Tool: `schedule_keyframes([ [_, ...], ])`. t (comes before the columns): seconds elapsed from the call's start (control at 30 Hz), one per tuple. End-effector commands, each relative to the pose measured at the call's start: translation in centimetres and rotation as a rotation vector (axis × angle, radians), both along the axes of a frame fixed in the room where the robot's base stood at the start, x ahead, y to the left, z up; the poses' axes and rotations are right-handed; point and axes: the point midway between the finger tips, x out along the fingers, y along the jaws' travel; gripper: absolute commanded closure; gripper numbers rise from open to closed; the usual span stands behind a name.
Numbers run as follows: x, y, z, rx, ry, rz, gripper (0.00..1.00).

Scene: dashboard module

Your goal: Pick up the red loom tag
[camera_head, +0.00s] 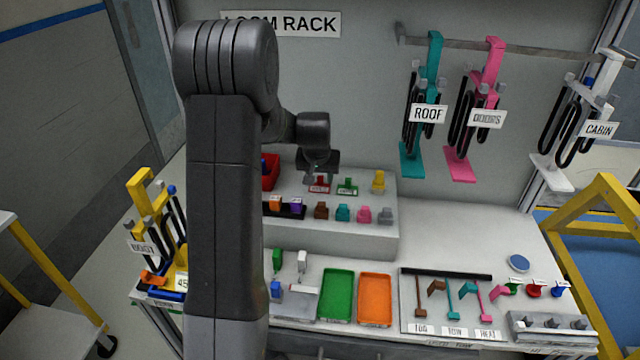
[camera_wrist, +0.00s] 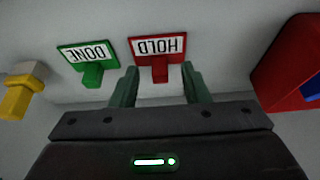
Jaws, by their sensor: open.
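The red loom tag (camera_wrist: 157,46) has a white label reading HOLD, upside down in the wrist view. It stands on the raised grey shelf and also shows in the head view (camera_head: 319,185), partly under my gripper. My gripper (camera_wrist: 157,80) is open. Its two green-grey fingers lie on either side of the tag's red stem, with a gap visible at each side. In the head view my gripper (camera_head: 318,168) is at the back of the shelf, its fingertips hard to make out.
A green DONE tag (camera_wrist: 88,58) stands close beside the red tag. A red bin (camera_wrist: 290,65) is on the other side. A yellow piece (camera_wrist: 20,92) stands farther off. A row of coloured connectors (camera_head: 342,213) stands in front on the shelf (camera_head: 330,241).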

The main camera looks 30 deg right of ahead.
Motion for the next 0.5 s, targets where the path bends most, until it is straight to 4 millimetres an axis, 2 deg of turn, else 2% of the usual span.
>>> schedule_keyframes([
  [0.17, 0.0, -0.02, -0.01, -0.001, -0.001, 0.0, 0.58],
  [0.37, 0.0, 0.0, 0.01, 0.0, 0.0, 0.0, 0.97],
  [0.5, 0.0, 0.0, 0.02, -0.001, -0.001, 0.0, 1.0],
])
